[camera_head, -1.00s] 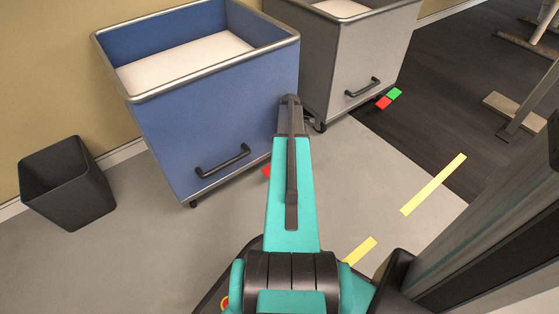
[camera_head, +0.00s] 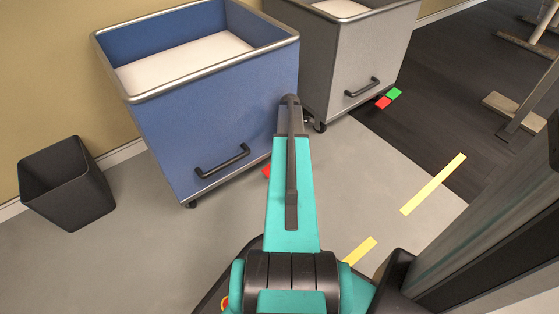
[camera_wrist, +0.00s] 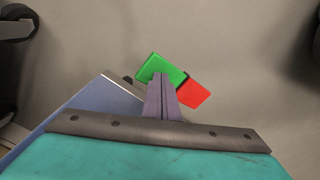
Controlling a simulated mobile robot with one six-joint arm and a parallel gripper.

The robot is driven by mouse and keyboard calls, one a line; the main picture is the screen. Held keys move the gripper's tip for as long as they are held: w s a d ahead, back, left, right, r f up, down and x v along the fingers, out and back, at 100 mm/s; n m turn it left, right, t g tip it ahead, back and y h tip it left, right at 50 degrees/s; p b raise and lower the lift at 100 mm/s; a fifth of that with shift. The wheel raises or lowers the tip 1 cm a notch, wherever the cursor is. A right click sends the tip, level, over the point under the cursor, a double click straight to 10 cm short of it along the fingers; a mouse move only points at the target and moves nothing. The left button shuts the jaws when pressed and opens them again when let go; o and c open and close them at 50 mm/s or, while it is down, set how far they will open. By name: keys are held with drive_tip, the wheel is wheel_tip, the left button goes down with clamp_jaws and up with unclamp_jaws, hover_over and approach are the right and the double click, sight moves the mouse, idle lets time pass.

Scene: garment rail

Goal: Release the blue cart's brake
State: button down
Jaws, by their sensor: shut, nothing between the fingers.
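The blue cart (camera_head: 215,125) stands against the wall at the left, with a black handle on its front. A corner of it shows in the wrist view (camera_wrist: 80,112). By its lower edge is a brake pedal with a green half (camera_wrist: 158,67) and a red half (camera_wrist: 196,93). In the head view only a bit of the red half (camera_head: 266,171) shows beside my arm. My gripper (camera_wrist: 160,80) is shut and empty, its tips overlapping the green half's lower edge. I cannot tell whether they touch it, or which half is pressed down.
A grey cart (camera_head: 350,70) with its own red and green pedal (camera_head: 388,99) stands to the right of the blue one. A dark bin (camera_head: 65,185) stands at the left. Yellow strips (camera_head: 434,184) mark the floor. Grey floor in front of the blue cart is clear.

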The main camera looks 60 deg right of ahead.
drive_tip(key=shift+f, duration=1.35)
idle(1.8)
drive_tip(key=shift+r, duration=0.1)
drive_tip(key=shift+r+p, duration=2.65)
drive_tip(key=shift+r, duration=0.8)
